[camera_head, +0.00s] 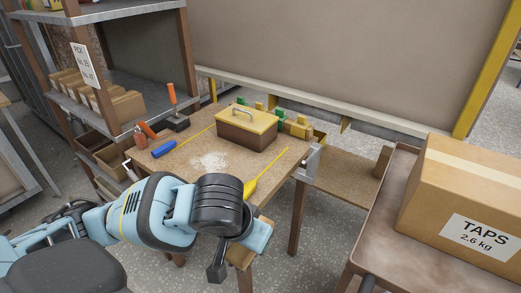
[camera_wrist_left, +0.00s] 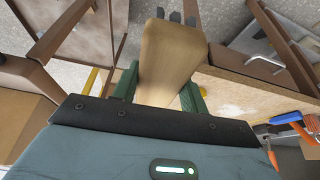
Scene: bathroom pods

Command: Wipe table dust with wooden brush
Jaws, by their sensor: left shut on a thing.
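My left gripper (camera_wrist_left: 160,88) is shut on the wooden brush (camera_wrist_left: 168,58), a pale tan wooden block with dark tips at its far end in the left wrist view. In the head view my left arm reaches to the near edge of the table (camera_head: 180,165), and its wrist hides the gripper's grip. A tan wooden patch shows below that wrist; I cannot tell whether it is the brush. White dust (camera_head: 210,160) lies in a patch on the table's middle, beyond the wrist and apart from it. My right gripper is not in view.
A yellow-lidded toolbox (camera_head: 247,129) stands behind the dust. A yellow brush-like tool (camera_head: 262,177) lies at the right edge. A taps carton (camera_head: 465,205) stands on a cart at right.

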